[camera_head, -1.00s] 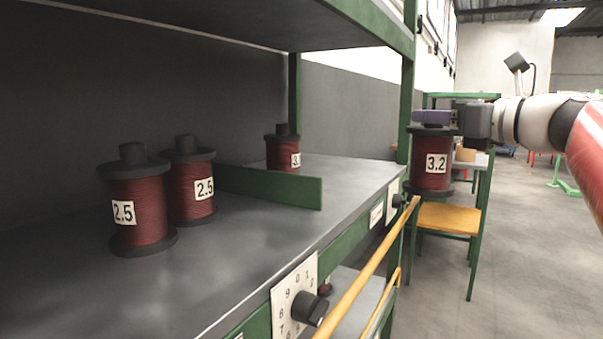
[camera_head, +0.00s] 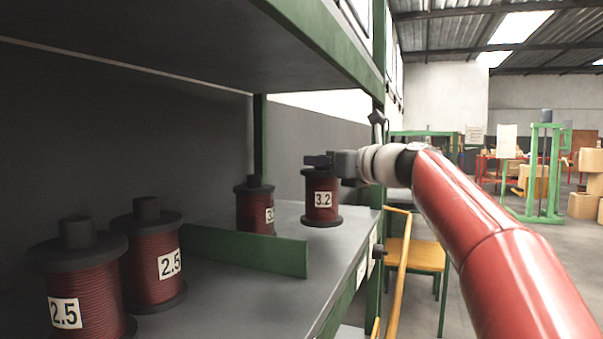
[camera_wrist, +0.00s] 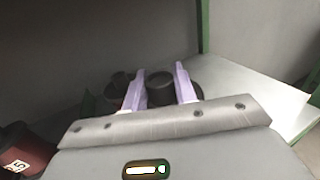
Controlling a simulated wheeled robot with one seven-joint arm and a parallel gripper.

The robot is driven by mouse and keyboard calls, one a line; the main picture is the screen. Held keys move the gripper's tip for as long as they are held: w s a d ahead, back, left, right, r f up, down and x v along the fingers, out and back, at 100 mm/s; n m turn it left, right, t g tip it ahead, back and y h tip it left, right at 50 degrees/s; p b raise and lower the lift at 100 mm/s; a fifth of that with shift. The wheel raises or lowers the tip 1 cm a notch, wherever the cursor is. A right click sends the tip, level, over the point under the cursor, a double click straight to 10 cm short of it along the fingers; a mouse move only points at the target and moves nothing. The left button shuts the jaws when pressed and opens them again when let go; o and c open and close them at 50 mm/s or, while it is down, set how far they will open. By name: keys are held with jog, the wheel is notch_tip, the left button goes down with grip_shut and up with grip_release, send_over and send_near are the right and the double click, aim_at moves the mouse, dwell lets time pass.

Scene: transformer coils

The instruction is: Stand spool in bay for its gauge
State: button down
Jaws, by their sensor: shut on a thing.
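A dark red spool labelled 3.2 (camera_head: 322,199) hangs upright from my gripper (camera_head: 320,160), over the shelf's far bay. My gripper is shut on its top knob; in the wrist view the purple fingers (camera_wrist: 160,88) stand on both sides of the dark knob. Another spool, with a partly hidden label starting with 3 (camera_head: 254,208), stands on the shelf just left of the held one. Two spools labelled 2.5 (camera_head: 155,262) (camera_head: 88,285) stand in the nearer bay. A low green divider (camera_head: 243,250) separates the bays. I cannot tell whether the held spool touches the shelf.
The grey shelf (camera_head: 262,296) has bare room in front of the held spool. An upper shelf (camera_head: 200,45) hangs above, with green posts (camera_head: 260,135) behind. A yellow rail (camera_head: 397,270) and a wooden chair (camera_head: 420,255) are at right.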

jog(key=w+a+f+b, duration=0.1)
jog(key=w+a+f, duration=0.2)
jog(key=w+a, duration=0.1)
jog(key=shift+f, duration=0.15)
dwell(0.4)
jog(key=shift+f, duration=0.15)
jog(key=c, duration=1.1)
grip_release()
jog(key=b+v, duration=0.2)
jog(key=v, duration=1)
jog(key=shift+d, duration=0.1)
